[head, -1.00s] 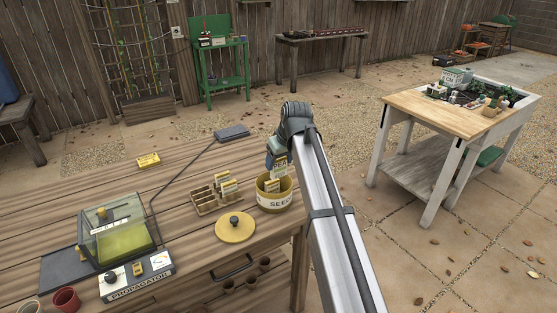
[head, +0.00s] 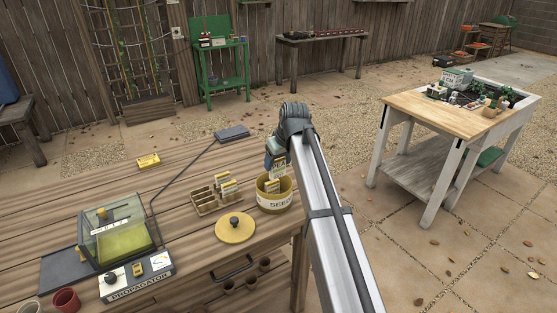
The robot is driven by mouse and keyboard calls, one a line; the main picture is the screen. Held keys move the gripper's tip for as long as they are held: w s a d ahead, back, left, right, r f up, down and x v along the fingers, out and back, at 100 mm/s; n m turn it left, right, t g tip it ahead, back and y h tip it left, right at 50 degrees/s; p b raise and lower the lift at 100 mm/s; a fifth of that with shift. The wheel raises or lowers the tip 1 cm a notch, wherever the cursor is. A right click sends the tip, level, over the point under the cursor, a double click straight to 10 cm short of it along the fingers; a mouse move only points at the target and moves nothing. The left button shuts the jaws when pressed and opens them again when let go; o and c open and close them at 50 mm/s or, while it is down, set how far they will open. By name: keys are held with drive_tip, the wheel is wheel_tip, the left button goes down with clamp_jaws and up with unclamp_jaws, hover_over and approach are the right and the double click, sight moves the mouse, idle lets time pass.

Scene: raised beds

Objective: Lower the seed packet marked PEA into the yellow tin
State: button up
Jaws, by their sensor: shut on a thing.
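The yellow tin (head: 275,204), with SEED lettering on its front, stands open on the wooden bench near its right edge. My gripper (head: 276,165) is over the tin's back part, partly hidden by my arm. It is shut on a pale seed packet (head: 280,173), which is upright with its lower part at or inside the tin's mouth. Its lettering is too small to read, and its bottom edge is hidden.
A wooden rack (head: 205,204) with several packets stands just left of the tin. A round yellow lid (head: 235,227) lies in front. A propagator (head: 120,234) is farther left, and a small yellow object (head: 148,160) lies at the back.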

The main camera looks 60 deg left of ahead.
drive_tip(key=shift+f, duration=3.95)
drive_tip(key=shift+f, duration=1.35)
drive_tip(key=o, duration=1.1)
drive_tip(key=v, duration=1.4)
